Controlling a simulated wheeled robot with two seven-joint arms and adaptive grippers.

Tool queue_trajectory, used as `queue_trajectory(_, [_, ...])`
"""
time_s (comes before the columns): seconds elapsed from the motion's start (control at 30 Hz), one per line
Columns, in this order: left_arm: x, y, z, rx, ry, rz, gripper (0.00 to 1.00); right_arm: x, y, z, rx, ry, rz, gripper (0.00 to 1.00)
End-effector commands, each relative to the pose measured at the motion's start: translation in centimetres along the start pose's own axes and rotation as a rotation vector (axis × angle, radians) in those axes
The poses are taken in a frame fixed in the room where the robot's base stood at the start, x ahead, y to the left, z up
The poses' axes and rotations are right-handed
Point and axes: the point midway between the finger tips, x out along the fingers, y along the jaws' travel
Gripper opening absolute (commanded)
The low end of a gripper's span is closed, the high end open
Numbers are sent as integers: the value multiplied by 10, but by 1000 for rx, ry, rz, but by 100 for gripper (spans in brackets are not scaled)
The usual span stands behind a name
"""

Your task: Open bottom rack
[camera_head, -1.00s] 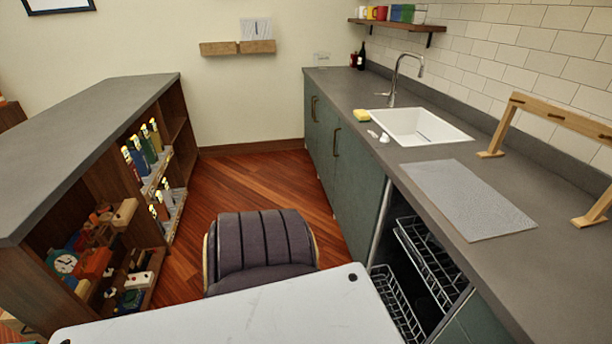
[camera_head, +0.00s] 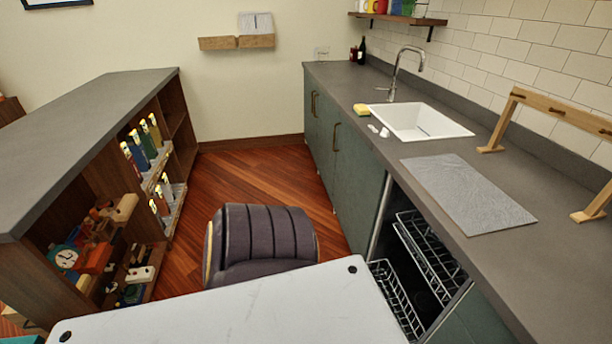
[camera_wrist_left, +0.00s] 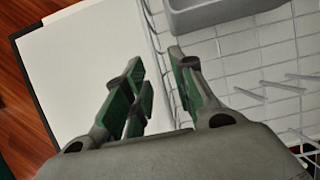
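The bottom rack (camera_head: 395,298) is a wire rack low inside the open dishwasher bay under the counter in the head view. A second wire rack (camera_head: 430,255) sits above it. In the left wrist view, my left gripper (camera_wrist_left: 156,60) has green finger pads spread apart. The light wire side of a rack (camera_wrist_left: 160,75) runs behind and between the fingers; I cannot tell whether they touch it. A grey basket (camera_wrist_left: 210,12) sits in that rack. Neither gripper shows in the head view, and my right gripper is in no view.
A flat white surface (camera_head: 270,310) fills the front of the head view, with a dark chair (camera_head: 262,240) behind it. Cabinets (camera_head: 345,170) flank the bay on its far side. A shelf unit (camera_head: 90,190) stands left. Wooden floor is open between. A white panel (camera_wrist_left: 80,70) lies left of the rack.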

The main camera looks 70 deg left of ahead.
Motion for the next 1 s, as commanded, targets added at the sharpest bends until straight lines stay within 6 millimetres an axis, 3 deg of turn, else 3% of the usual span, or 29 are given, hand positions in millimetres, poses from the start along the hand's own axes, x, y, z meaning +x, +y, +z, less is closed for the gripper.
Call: queue_trajectory(1.0, [-61, 0, 0, 1, 0, 0, 26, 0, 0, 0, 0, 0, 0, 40])
